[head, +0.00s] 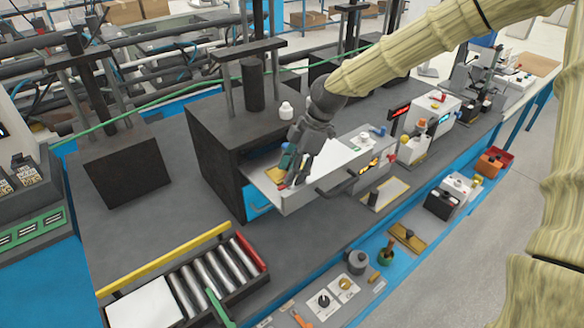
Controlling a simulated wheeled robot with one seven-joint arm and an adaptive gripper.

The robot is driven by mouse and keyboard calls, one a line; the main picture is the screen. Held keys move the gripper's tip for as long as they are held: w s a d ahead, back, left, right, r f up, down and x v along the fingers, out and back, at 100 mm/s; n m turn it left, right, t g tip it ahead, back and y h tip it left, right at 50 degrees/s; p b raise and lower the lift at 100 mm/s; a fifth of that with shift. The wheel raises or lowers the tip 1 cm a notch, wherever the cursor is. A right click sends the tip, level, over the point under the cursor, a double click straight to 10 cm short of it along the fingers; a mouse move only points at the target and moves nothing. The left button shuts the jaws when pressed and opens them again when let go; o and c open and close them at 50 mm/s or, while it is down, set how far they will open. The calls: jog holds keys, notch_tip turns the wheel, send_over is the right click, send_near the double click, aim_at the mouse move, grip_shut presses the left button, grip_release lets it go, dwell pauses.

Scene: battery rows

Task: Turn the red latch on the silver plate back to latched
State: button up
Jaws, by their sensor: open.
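My gripper (296,170) points down over the open drawer (318,189) of the dark cabinet. Its jaws are open, and the picture is too small to show whether they touch anything. Small green, yellow and red-tinted parts show close around the fingertips, partly hidden by the gripper. I cannot make out the red latch with certainty. A pale silver plate (334,297) with a black knob and a yellow-based knob lies on the front ledge, with a small red spot beside its left end. I cannot tell whether that spot is the latch.
The dark cabinet (215,165) stands behind the drawer. A roller tray (215,280) is at the lower left. White device boxes (432,112) stand to the right. Several small fixtures, including a grey cylinder (357,262), line the blue front ledge. Bare grey bench lies left of the cabinet.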

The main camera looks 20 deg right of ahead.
jog(key=shift+f, duration=0.2)
jog(key=shift+c, duration=0.5)
grip_shut()
